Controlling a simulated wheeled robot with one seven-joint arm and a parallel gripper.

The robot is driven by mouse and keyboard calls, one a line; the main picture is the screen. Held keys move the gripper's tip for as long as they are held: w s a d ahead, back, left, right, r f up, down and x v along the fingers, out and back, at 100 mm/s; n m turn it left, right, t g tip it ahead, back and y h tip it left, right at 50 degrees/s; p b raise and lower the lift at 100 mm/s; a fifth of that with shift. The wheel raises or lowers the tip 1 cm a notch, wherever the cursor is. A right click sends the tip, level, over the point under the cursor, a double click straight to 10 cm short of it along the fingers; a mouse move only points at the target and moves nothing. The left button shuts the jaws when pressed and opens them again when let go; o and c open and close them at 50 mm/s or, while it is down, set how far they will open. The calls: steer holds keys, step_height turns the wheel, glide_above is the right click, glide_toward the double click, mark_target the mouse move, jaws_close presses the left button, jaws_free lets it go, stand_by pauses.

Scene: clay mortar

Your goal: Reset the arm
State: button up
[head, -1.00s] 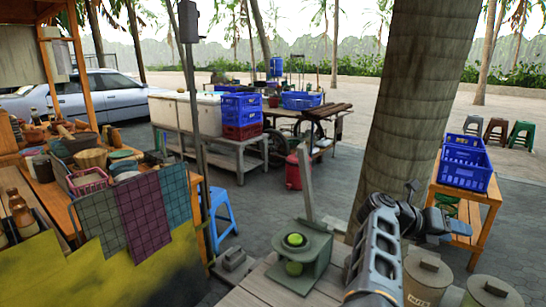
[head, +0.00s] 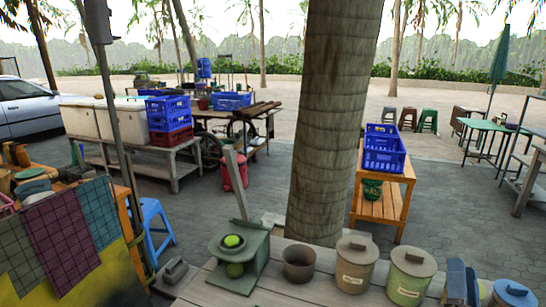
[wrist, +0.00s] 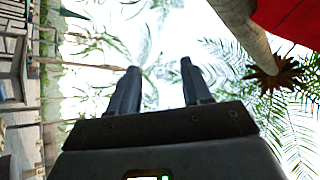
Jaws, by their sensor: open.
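My gripper (wrist: 158,88) shows in the wrist view with its two dark fingers apart and nothing between them. It points up toward sky and palm fronds, clear of any surface. In the head view my gripper and arm are not visible. The wrist picture is turned on its side, with the street scene along its left edge.
A grey table (head: 275,289) in front holds a green stand (head: 239,262) with lime-green balls, a brown clay mortar (head: 299,264) and lidded pots (head: 356,266). A thick palm trunk (head: 332,130) rises behind it. An orange bench (head: 384,196) with blue crates stands right of the trunk.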

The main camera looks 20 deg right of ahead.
steer(key=s+a+f+n+g+y, duration=0.1)
steer(key=s+a+n+g+y, duration=0.1)
steer(key=s+a+n+y, duration=0.5)
steer(key=s+a+f+n+g+y, duration=0.1)
steer(key=s+a+n+g+y, duration=0.2)
steer(key=s+a+n+y, duration=0.4)
steer(key=s+a+n, duration=0.1)
steer(key=s+a, duration=0.3)
steer(key=s, duration=0.4)
steer(key=s+a+n, duration=0.2)
steer(key=s+a, duration=0.3)
steer(key=s, duration=0.3)
steer(key=shift+s+a, duration=0.25)
steer(key=shift+a, duration=0.05)
